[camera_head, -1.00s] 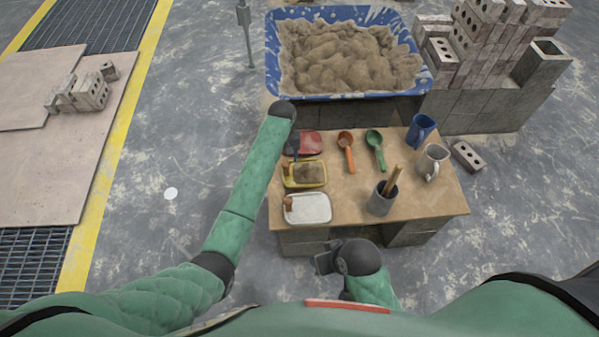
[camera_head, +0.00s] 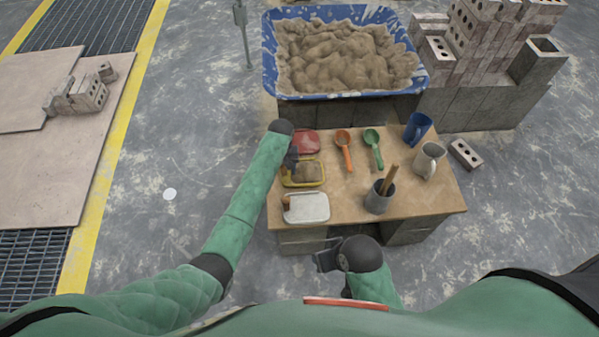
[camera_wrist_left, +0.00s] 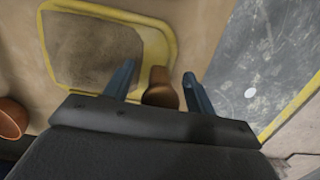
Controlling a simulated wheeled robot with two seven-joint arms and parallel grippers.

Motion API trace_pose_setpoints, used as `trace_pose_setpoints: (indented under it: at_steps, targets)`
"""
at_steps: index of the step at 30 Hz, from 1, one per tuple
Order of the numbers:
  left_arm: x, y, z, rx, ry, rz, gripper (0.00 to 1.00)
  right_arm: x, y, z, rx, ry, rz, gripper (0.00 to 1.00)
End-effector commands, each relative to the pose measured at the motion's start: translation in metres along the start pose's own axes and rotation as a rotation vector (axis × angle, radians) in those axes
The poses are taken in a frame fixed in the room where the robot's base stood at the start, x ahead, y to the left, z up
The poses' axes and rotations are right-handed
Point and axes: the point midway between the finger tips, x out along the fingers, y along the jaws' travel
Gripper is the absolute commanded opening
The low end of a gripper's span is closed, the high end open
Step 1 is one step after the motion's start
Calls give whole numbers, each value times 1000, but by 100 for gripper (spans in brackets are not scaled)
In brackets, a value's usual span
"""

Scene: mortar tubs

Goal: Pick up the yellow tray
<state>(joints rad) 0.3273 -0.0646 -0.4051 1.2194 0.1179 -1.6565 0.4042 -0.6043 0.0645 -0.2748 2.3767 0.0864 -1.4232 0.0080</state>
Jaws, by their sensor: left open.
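The yellow tray (camera_head: 322,174) lies on the tabletop near its left edge, with brown-grey material in it. In the left wrist view its yellow rim (camera_wrist_left: 173,35) and a brown knob-like handle (camera_wrist_left: 160,90) at its edge show. My left gripper (camera_head: 291,168) is over the tray's left end; the left wrist view shows its blue fingers (camera_wrist_left: 158,82) open, one on each side of the handle. Whether they touch it is unclear. The forearm and gripper hide part of the tray's left side. My right gripper (camera_head: 326,259) is in front of the table; its fingers are not clear.
A red tray (camera_head: 307,142) lies beyond the yellow one and a white tray (camera_head: 308,208) nearer. An orange scoop (camera_head: 344,146), green scoop (camera_head: 373,146), blue mug (camera_head: 417,128), light mug (camera_head: 430,158) and grey cup (camera_head: 379,198) stand or lie to the right. A blue tub (camera_head: 345,95) stands behind.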

Motion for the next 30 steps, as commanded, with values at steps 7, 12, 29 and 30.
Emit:
trace_pose_setpoints:
  at_steps: [7,12,29,30]
  targets:
    - [1,0,0,0,0,0,54,0,0,1,0,-1,0,36]
    - [1,0,0,0,0,0,20,0,0,1,0,-1,1,36]
    - [-4,0,-1,0,1,1,0,-4,1,-1,1,-4,5,36]
    - [-6,-1,-1,0,1,1,0,-6,2,-2,1,-8,7,36]
